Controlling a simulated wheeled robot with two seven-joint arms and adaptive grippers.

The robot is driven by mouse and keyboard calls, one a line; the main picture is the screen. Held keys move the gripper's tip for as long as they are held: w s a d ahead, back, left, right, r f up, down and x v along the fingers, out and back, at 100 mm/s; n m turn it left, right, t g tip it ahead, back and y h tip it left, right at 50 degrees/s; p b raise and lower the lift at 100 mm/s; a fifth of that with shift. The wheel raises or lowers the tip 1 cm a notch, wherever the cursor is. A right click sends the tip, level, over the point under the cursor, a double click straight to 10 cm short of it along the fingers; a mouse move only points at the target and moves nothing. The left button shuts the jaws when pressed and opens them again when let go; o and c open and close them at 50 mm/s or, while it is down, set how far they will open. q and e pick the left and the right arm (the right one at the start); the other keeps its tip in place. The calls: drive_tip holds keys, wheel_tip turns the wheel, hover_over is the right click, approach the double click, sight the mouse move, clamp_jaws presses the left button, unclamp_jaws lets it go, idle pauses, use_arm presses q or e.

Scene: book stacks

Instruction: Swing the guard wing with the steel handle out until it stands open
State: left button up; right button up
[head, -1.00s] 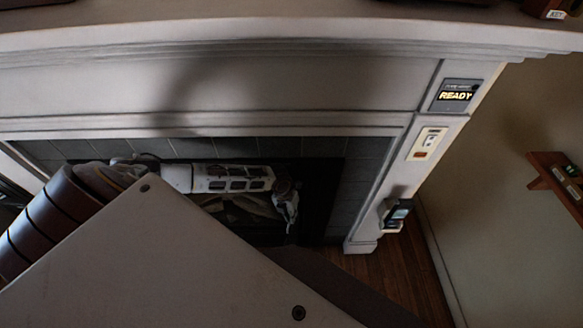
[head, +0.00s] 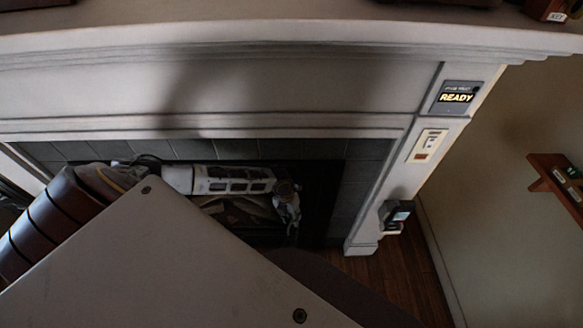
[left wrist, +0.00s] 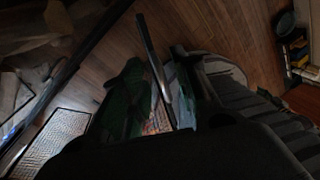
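My left gripper (head: 288,208) is low in front of the dark fireplace opening in the head view; its fingertips are too small and dark there to read. In the left wrist view its two fingers (left wrist: 166,92) stand apart, with a thin grey metal bar (left wrist: 148,48) running between them. I cannot tell whether this bar is the steel handle or an edge of the guard wing, nor whether a finger touches it. A dark-framed mesh panel (left wrist: 50,140), seemingly part of the guard, shows at the lower left of that view. My right gripper is not in view.
The fireplace mantel (head: 240,38) spans above my left arm. Its right post carries a READY display (head: 456,97), a plate (head: 428,145) and a small dark device (head: 396,215). A wall shelf (head: 553,180) is at far right.

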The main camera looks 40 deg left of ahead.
use_arm(q)
drive_tip(key=shift+r, duration=0.1)
wheel_tip(320, 180, up, 12)
drive_tip(key=a, duration=0.2)
drive_tip(key=shift+s+a+f, duration=0.15)
drive_tip(key=shift+s+f, duration=0.05)
drive_tip(key=shift+f, duration=0.05)
idle(0.3)
drive_tip(key=shift+s+f, duration=0.1)
idle(0.6)
